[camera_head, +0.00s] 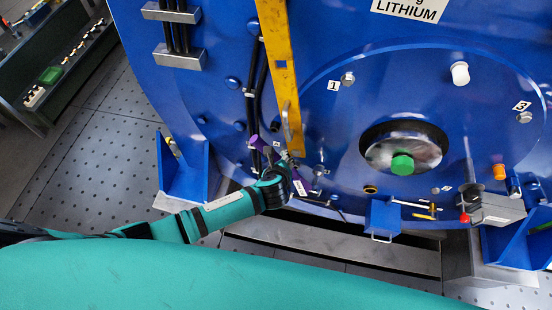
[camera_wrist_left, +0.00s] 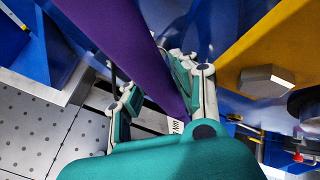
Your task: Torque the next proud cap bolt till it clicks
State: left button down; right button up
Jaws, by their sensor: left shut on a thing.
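My left gripper (camera_head: 283,168) is shut on a purple-handled tool, the torque wrench (camera_head: 300,184), low at the left of the blue motor face. In the left wrist view the purple wrench (camera_wrist_left: 115,38) runs diagonally between the gripper's fingers (camera_wrist_left: 160,98); its working end is out of that view. Cap bolts sit around the round hub plate: one (camera_head: 348,79) by label 1, one (camera_head: 524,117) by label 3, one (camera_head: 435,190) by a lower label, and one (camera_head: 319,170) right of the gripper. I cannot tell which stands proud. My right gripper is not in view.
A yellow bar (camera_head: 280,70) hangs just above my left gripper; it also fills the upper right of the wrist view (camera_wrist_left: 275,45), with a hex head near it. A blue bracket box (camera_head: 382,215) and a grey block with a red-knobbed lever (camera_head: 494,208) stand at right.

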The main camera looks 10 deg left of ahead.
pick_arm(q)
jog(key=shift+m+h, duration=0.3)
jog(key=shift+h, duration=0.1)
jog(key=d, duration=0.1)
jog(key=d+r+p, duration=0.1)
jog(key=d+r, duration=0.1)
jog(key=shift+s+d, duration=0.2)
jog(key=shift+s, duration=0.15)
jog(key=s+p, duration=0.2)
jog(key=s, duration=2.9)
jog(key=shift+d, duration=0.2)
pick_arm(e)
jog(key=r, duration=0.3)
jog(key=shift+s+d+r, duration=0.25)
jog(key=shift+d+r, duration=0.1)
pick_arm(q)
jog(key=shift+r, duration=0.1)
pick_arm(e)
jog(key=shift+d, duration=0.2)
